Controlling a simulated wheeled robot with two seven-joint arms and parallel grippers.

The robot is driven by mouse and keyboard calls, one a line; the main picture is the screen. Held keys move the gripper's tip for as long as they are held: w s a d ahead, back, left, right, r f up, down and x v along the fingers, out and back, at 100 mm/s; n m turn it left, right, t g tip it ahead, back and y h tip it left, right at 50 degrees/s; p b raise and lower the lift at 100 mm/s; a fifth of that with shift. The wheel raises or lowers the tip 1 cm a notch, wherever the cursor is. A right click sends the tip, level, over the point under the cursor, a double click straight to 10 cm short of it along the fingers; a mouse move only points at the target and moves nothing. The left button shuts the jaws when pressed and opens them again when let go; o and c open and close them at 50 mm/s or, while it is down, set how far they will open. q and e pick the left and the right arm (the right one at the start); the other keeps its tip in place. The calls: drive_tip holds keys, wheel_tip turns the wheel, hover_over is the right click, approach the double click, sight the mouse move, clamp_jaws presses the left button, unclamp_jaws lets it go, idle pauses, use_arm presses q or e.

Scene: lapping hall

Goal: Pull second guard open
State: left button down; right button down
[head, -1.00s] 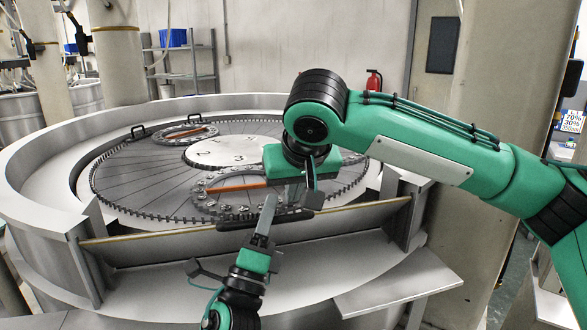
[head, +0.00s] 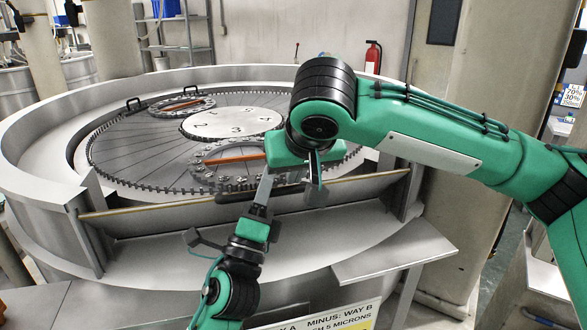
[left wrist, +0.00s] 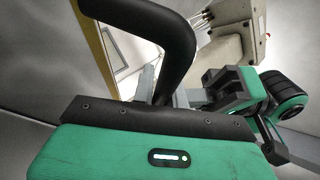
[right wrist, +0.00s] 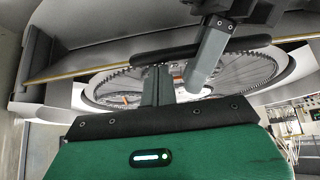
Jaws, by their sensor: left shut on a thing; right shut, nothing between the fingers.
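The guard (head: 150,220) is a long grey panel with a brass-coloured upper edge. It leans along the front of the round machine. Its black bar handle (right wrist: 165,54) shows in the right wrist view, and large and curved in the left wrist view (left wrist: 176,45). My left gripper (head: 265,187) reaches up from below and is shut on the handle. My right gripper (head: 316,178) is shut and empty, above the guard's upper edge and close beside the left one.
The machine's toothed plate (head: 150,165) holds round carriers with orange strips and a numbered disc (head: 232,123). A wide grey rim (head: 40,140) surrounds it. A flat ledge (head: 395,250) juts out at the front right. A beige column (head: 470,230) stands at the right.

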use_arm(q)
drive_tip(key=shift+w+a+r, duration=0.1)
drive_tip(key=shift+w+a, duration=0.05)
drive_tip(key=shift+a, duration=0.05)
drive_tip(key=c, duration=1.4)
unclamp_jaws()
drive_tip(key=shift+d, duration=0.15)
